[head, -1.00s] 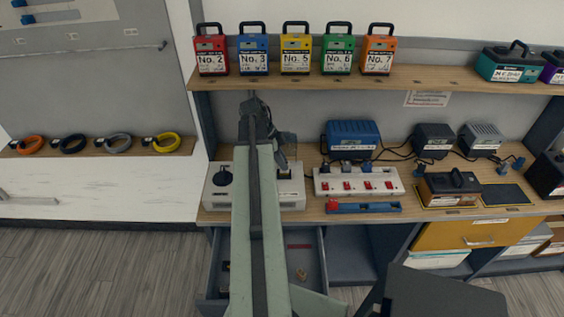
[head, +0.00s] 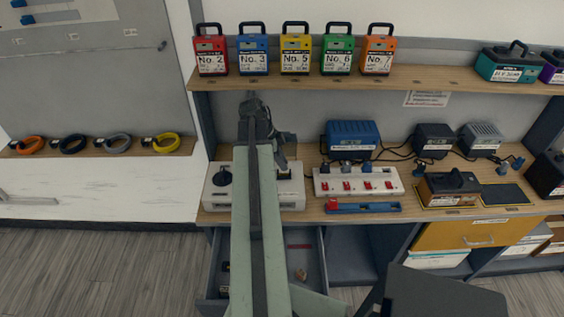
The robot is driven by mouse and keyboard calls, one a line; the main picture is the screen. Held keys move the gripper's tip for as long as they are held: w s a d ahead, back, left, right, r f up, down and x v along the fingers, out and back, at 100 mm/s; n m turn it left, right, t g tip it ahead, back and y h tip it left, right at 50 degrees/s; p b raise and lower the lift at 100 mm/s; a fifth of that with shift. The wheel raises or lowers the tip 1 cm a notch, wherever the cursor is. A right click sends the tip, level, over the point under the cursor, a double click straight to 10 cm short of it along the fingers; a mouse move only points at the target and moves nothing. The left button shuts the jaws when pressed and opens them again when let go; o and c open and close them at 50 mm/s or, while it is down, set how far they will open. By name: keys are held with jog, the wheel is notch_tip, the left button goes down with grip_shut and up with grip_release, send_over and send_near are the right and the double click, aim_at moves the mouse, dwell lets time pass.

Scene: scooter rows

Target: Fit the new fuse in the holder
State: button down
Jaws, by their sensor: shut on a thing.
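My gripper (head: 285,164) hangs at the end of my raised arm, over the white charger unit (head: 292,199) on the bench. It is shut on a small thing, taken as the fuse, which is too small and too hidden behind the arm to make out. The unit has a black round knob on its left part, and its middle is covered by my arm. I cannot tell the fuse holder apart on it, nor whether the held thing touches the unit. A small brownish piece (head: 301,273) lies in the open drawer (head: 312,256) below.
A white power strip (head: 328,185) with red switches and a blue tray (head: 345,208) with a red piece stand to the right. Several numbered packs stand on the shelf (head: 435,78) above. The drawer juts out under the bench. Coiled cables (head: 118,143) lie at the left.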

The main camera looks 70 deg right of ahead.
jog(key=shift+f+b, duration=1.25)
jog(key=c, duration=1.3)
grip_release()
jog(key=shift+o, duration=0.2)
jog(key=shift+r, duration=0.1)
jog(key=p+v, duration=0.7)
jog(key=shift+r, duration=0.25)
jog(key=shift+w, duration=0.1)
